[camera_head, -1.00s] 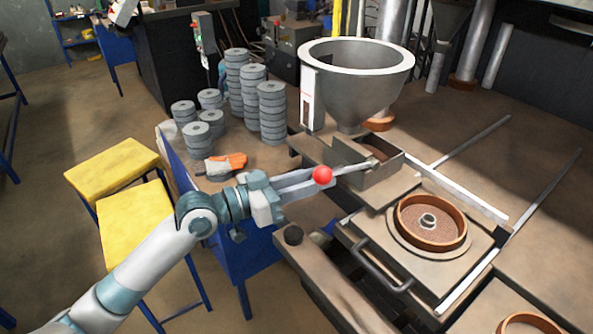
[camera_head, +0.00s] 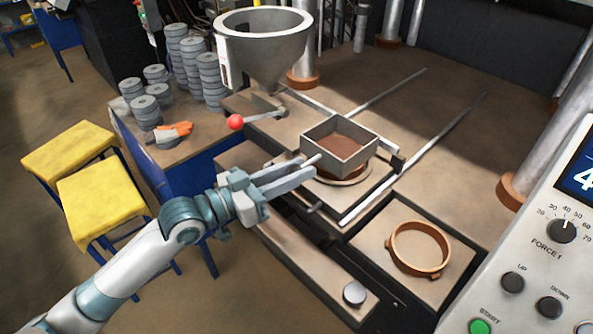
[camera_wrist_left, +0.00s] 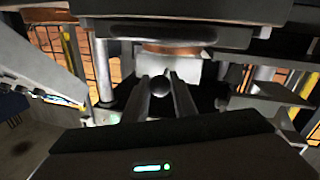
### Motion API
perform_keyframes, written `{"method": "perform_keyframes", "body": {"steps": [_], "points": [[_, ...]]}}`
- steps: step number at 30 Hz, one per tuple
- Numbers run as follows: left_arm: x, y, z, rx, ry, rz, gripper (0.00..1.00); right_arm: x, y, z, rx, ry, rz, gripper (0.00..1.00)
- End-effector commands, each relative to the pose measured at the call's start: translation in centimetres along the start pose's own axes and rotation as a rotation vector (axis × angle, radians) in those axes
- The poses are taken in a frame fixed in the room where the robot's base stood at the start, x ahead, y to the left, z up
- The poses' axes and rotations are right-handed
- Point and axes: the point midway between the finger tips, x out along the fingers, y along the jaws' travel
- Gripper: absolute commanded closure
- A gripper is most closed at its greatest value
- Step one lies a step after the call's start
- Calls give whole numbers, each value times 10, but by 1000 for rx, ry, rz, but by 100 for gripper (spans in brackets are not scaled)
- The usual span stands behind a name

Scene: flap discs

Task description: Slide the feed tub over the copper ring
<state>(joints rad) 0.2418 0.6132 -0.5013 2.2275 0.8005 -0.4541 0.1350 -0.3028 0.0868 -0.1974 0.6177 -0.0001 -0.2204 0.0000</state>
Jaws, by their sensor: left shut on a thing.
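The feed tub (camera_head: 353,160) is a grey open square box with brown grain inside. In the left wrist view my two fingers (camera_wrist_left: 161,88) lie either side of a dark round knob (camera_wrist_left: 160,85), the handle's end. My right gripper is not in view.
A grey hopper (camera_head: 262,50) with a red-knobbed lever (camera_head: 235,121) stands behind. Another copper ring (camera_head: 393,245) lies on the plate at front right. A control panel (camera_head: 540,260) fills the right edge.

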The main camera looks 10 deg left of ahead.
Motion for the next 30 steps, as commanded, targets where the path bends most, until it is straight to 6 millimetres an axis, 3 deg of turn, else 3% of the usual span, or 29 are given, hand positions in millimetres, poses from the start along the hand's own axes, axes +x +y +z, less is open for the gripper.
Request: {"method": "perform_keyframes", "body": {"steps": [3,8,9,11,21,30], "points": [[0,3,0,-5,1,6,100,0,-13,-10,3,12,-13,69],[0,4,1,-5,0,7,100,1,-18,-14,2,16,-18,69],[0,4,1,-6,0,7,66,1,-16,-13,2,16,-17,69],[0,3,1,-5,0,6,57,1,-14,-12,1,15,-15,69],[0,2,1,-3,-1,3,57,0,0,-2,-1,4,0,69],[-9,1,3,-1,-2,2,57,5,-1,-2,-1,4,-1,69]]}}
